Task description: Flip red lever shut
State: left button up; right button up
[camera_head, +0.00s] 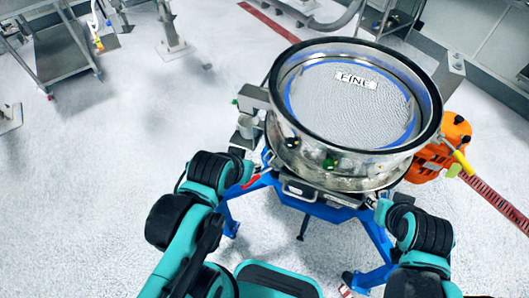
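The powder sifter is a round steel drum with a black rim (434,126) and a mesh screen marked "FINE". It stands on a blue frame (318,209). A small red piece (257,181), likely the red lever, shows at the drum's lower left side. It is partly hidden, and its exact position is hard to tell. My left gripper (246,165) is close beside it at the left of the sifter. My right gripper (384,206) is at the sifter's lower right side. The fingers of both are small or hidden, so I cannot tell open from shut.
An orange motor-like unit (439,150) with a yellow part is at the sifter's right. A steel clamp box (254,98) sticks out on the left of the rim. A metal cart (62,55) stands at the upper left. The white floor on the left is mostly clear.

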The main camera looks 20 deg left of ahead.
aim_at(253, 179)
jog(key=k+u, duration=0.1)
jog(key=u, duration=0.7)
jog(key=l+u, duration=0.4)
